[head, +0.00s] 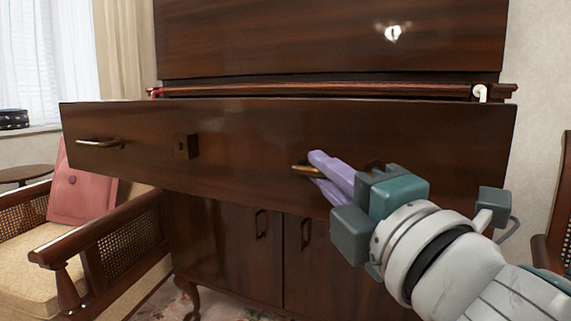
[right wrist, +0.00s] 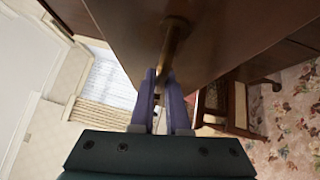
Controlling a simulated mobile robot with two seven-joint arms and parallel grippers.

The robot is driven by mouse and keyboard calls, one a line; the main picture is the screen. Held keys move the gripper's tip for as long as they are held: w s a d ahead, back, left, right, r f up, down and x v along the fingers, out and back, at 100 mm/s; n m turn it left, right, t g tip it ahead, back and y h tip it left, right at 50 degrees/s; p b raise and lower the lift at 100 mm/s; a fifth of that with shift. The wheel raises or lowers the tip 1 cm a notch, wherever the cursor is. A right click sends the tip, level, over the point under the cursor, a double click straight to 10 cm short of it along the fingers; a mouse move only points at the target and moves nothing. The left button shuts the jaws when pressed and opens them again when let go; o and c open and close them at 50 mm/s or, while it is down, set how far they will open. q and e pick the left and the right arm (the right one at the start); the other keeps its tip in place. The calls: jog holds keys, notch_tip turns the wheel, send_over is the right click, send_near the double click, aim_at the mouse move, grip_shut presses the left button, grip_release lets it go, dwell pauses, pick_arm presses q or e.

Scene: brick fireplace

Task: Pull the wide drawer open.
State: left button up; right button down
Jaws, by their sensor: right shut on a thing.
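The wide drawer (head: 240,130) is a dark wooden front across the cabinet. It stands out from the cabinet body, so it is partly open. It has a brass handle at the left (head: 100,143) and another brass handle (head: 304,169) right of its middle, with a square lock plate (head: 187,146) between. My right gripper (head: 318,168) is shut on that right handle with its purple fingers. In the right wrist view the fingers (right wrist: 162,88) are at the end of the handle (right wrist: 174,42). My left gripper is in neither view.
Cabinet doors (head: 240,245) with brass handles are below the drawer. An armchair (head: 100,235) with a pink cushion (head: 82,187) stands close at the left. Another wooden chair (head: 560,200) is at the right edge. A small round table (head: 25,173) stands at far left.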

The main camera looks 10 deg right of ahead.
jog(key=shift+s+a, duration=0.15)
jog(key=shift+s, duration=0.1)
jog(key=c, duration=0.9)
grip_release()
jog(key=v, duration=1)
